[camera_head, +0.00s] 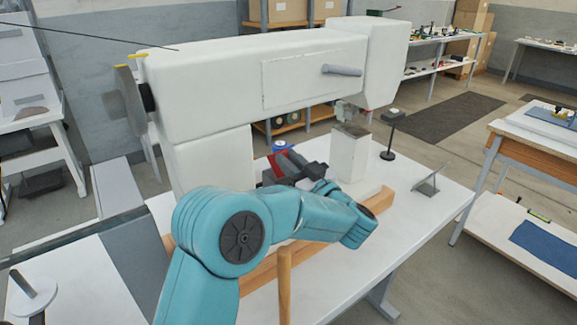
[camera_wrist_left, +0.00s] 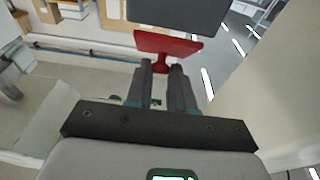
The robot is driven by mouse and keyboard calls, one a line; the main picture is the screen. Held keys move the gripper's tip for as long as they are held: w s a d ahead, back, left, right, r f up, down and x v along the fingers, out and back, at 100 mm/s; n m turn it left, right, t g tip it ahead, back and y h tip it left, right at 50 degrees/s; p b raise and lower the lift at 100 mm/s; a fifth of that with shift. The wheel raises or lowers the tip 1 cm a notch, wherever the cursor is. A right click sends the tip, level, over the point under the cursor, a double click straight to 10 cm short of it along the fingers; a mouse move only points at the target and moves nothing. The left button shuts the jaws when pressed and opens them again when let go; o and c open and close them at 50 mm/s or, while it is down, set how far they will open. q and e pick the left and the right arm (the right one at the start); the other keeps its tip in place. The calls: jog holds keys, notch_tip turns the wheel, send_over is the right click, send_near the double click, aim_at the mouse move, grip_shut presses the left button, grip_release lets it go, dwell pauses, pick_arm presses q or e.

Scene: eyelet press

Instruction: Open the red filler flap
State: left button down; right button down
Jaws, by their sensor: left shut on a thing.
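The red filler flap (camera_head: 278,154) shows as a small red patch low under the arm of the white press (camera_head: 240,85), beside its column. My left gripper (camera_head: 287,163) reaches in there and hides part of the flap. In the left wrist view the red flap (camera_wrist_left: 168,43) is a wide plate with a narrower part running down to the fingertips. My left gripper (camera_wrist_left: 163,70) is shut on this narrower red part. A dark grey block (camera_wrist_left: 178,12) covers the area just above the flap. My right gripper is not in view.
The press stands on a white table (camera_head: 415,215) with wooden rails. A white post (camera_head: 349,155), a black stand (camera_head: 389,135) and a small tilted plate (camera_head: 428,185) are to the right. A wooden upright (camera_head: 285,285) stands in front. The table's front right is clear.

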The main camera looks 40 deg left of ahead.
pick_arm(q)
jog(key=shift+d+y, duration=0.15)
jog(key=shift+y, duration=0.25)
jog(key=c, duration=1)
grip_release()
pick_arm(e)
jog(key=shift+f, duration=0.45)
pick_arm(q)
jog(key=b+v, duration=1.2)
jog(key=v, duration=0.4)
jog(key=shift+s+f, duration=0.15)
jog(key=shift+f, duration=0.05)
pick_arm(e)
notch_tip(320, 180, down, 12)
